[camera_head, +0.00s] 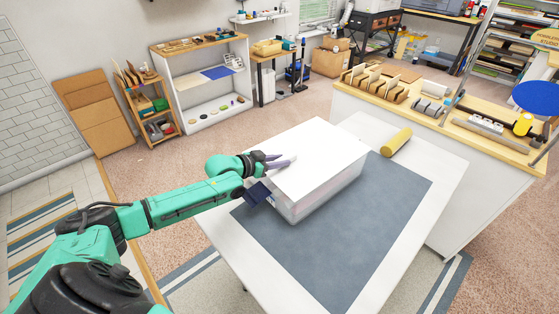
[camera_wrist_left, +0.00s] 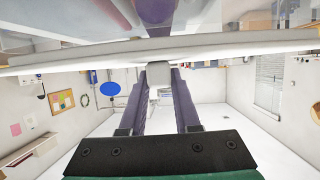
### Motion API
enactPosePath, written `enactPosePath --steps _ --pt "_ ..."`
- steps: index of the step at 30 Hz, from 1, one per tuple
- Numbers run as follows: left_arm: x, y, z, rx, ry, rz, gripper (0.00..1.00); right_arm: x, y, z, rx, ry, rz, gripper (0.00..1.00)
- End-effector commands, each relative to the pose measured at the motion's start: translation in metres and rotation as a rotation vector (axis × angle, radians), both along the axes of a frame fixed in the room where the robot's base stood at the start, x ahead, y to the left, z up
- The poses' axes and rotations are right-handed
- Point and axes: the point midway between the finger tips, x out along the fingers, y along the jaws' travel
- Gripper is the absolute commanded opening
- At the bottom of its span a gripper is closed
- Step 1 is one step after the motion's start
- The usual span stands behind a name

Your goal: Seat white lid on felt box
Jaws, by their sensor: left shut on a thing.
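The white lid (camera_head: 325,152) is a broad flat sheet over the felt box (camera_head: 312,206), a pale translucent box on the blue-grey mat. Only the box's near sides show; the lid hides its top. I cannot tell whether the lid is fully down all around. My left gripper (camera_head: 273,163) is at the lid's left side, its purple fingers shut on the lid. In the left wrist view the lid's edge (camera_wrist_left: 70,58) runs across above the purple fingers (camera_wrist_left: 160,82), with the glossy box side behind it. My right gripper is not in view.
The blue-grey mat (camera_head: 378,232) covers much of the white table (camera_head: 441,165), with clear room in front and to the right. A yellow roll (camera_head: 396,141) lies just right of the box. A wood-topped counter (camera_head: 430,122) with racks and rolls stands behind it.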

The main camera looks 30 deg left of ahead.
Motion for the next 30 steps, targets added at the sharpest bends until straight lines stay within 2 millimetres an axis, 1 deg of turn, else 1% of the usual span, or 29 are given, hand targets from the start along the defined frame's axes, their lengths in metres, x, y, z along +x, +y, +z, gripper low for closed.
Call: enactPosePath --steps 1,3,15,20,30 --pt "0.0003 0.0000 -0.0040 -0.001 -0.002 0.000 0.00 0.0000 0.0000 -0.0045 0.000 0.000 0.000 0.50" --pt "0.0005 0.0000 -0.0064 -0.001 -0.002 0.000 0.00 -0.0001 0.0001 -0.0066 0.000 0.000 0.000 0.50" --pt "0.0005 -0.0001 -0.0060 -0.001 -0.002 0.000 0.00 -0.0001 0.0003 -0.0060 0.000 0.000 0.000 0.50" --pt "0.0005 0.0000 -0.0106 -0.001 -0.002 0.000 0.00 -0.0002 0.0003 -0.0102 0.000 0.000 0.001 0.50" --pt "0.0005 0.0000 -0.0099 -0.001 -0.002 0.000 0.00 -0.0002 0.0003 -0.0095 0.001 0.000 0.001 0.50"
